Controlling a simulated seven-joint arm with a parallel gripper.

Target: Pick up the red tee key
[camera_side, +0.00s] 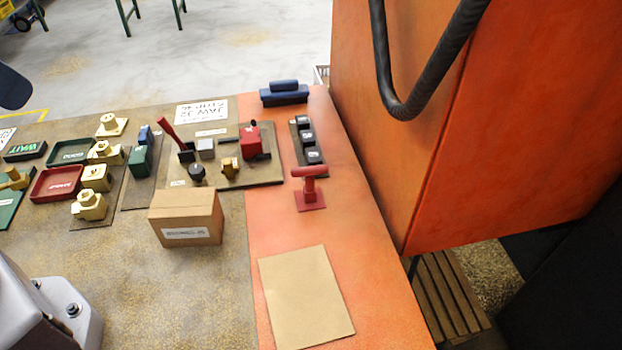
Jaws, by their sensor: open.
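My gripper is not in view.
A cardboard box (186,218) stands left of the key, and a tan sheet (305,296) lies in front. Behind are a black block rack (319,171), a blue-handled block (284,94) and a fixture board (262,176). An orange cabinet (500,120) rises at right.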

